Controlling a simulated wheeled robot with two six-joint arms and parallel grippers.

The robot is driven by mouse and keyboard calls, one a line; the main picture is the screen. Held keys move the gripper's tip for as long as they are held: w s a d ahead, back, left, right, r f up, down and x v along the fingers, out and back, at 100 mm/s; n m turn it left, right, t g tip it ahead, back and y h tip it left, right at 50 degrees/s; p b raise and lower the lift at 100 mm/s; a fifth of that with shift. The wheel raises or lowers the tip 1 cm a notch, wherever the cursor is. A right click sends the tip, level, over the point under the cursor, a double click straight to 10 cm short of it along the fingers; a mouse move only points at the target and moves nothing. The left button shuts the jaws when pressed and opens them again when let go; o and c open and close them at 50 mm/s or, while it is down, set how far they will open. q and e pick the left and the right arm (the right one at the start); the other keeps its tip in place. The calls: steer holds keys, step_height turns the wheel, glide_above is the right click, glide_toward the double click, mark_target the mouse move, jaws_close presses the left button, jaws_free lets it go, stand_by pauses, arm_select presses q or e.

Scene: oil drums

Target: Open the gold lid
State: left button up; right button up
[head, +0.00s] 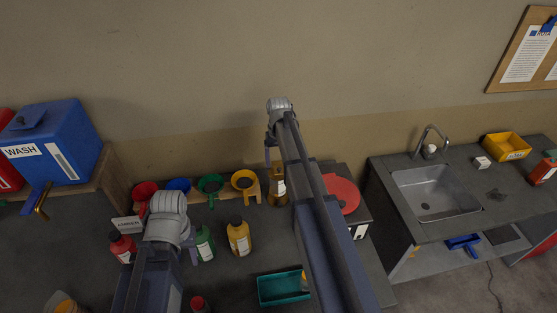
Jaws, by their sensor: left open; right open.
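No lid that is clearly gold can be made out. My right gripper (268,157) is open, small in the view, above the back of the bench near the amber bottle. My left gripper (190,252) is open over the bench by the green bottle, largely hidden by its own arm. Neither visibly holds anything.
A teal tray (282,287) lies at the front, a red disc (342,194) at the right. A sink (437,192) and yellow bin (506,146) are farther right.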

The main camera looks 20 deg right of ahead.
mark_target(278, 166)
steer(key=shift+f+b, duration=2.25)
steer(key=shift+f, duration=0.35)
steer(key=shift+c, duration=0.2)
steer(key=c, duration=0.7)
steer(key=shift+w+r+p, duration=0.15)
steer(key=shift+r+p, duration=0.55)
steer(key=shift+c, duration=0.3)
steer(key=shift+r, duration=0.1)
steer(key=shift+w+d+r+p, duration=0.1)
steer(key=shift+w+r+p, duration=0.1)
steer(key=shift+r+p, duration=0.35)
steer(key=shift+f, duration=0.1)
